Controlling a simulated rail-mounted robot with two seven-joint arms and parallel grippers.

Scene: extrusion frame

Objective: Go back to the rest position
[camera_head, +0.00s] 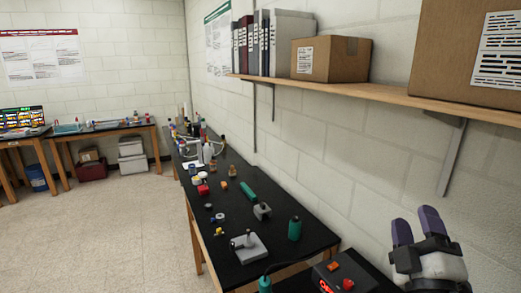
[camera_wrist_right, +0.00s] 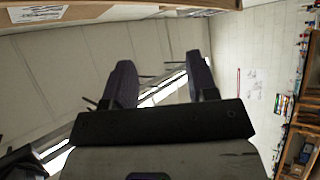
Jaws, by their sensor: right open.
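My right gripper (camera_head: 416,223) shows at the lower right of the head view, raised beside the wall and below the shelf. Its two dark purple fingers point up and stand apart. In the right wrist view the same gripper (camera_wrist_right: 159,62) is open, with nothing between its fingers. My left gripper is in neither view.
A wooden shelf (camera_head: 385,92) with a cardboard box (camera_head: 331,60) and binders runs along the right wall. The black bench (camera_head: 262,190) below it carries a grey device (camera_head: 243,247), a green cylinder (camera_head: 295,228) and several small parts. The floor (camera_head: 110,230) at left is clear.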

